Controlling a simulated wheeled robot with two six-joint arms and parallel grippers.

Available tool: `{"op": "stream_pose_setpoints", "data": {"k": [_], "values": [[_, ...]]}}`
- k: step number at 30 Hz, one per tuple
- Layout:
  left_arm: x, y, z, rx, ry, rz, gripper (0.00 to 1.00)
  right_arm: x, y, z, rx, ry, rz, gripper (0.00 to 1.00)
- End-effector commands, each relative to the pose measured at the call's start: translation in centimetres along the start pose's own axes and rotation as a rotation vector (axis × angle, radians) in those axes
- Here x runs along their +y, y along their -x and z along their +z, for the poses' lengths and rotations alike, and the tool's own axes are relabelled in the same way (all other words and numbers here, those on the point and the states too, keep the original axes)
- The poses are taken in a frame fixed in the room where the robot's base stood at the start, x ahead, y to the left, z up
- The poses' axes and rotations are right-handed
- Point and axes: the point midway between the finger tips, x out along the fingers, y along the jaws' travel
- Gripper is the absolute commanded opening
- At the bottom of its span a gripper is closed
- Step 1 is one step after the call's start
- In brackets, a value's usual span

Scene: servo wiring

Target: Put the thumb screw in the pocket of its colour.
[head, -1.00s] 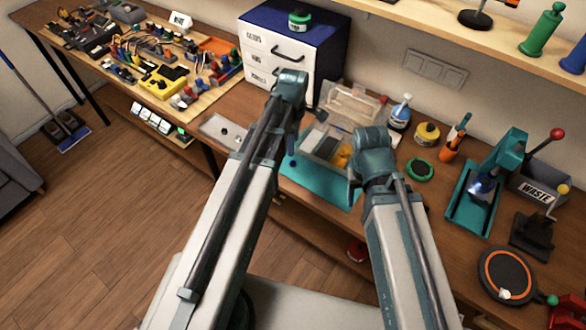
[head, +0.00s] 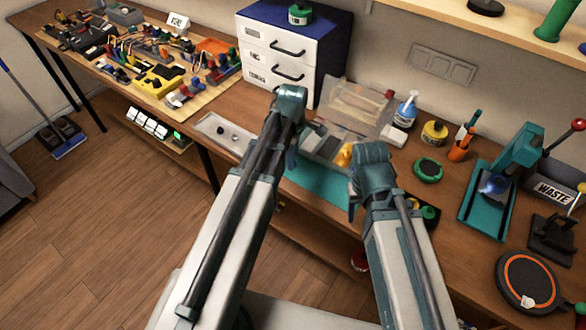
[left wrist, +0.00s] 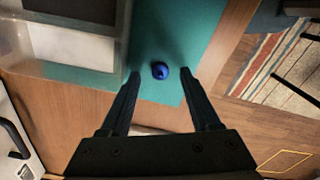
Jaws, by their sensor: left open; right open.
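A blue, round-headed thumb screw (left wrist: 160,70) stands on the teal mat (left wrist: 195,30) in the left wrist view. My left gripper (left wrist: 161,84) is open, with its fingers on either side of the screw's near side, apart from it. In the head view the screw is hidden behind my left arm. The clear box with compartments (left wrist: 85,76) lies just left of the screw in the left wrist view; it also shows in the head view (head: 322,150) with its lid (head: 357,100) raised. The pocket colours are not clear.
A pale tray (head: 212,121) with small parts lies left of the box. A drawer cabinet (head: 290,55) stands behind. Bottles, a green ring (head: 428,170), a teal press (head: 500,185) and a waste bin (head: 555,192) stand to the right.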

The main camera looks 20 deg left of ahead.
Motion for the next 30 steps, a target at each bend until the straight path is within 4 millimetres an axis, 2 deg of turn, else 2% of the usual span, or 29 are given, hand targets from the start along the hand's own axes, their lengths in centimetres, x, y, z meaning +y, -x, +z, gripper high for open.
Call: {"op": "stream_pose_setpoints", "data": {"k": [1,9,19,30], "values": [[0.00,-0.71,0.01,0.000,0.000,0.000,0.63,-0.07,-0.71,-0.04,0.000,0.000,0.000,0.56],[-0.01,-0.53,0.01,0.000,0.000,0.000,0.61,-0.05,-0.53,-0.03,0.000,0.000,0.000,0.56],[0.00,-0.54,0.01,0.000,0.000,0.000,0.02,-0.05,-0.53,-0.03,0.000,0.000,0.000,0.56],[0.00,-0.49,-0.01,0.000,0.000,0.000,0.00,-0.05,-0.49,-0.03,0.000,0.000,0.000,0.56]]}}
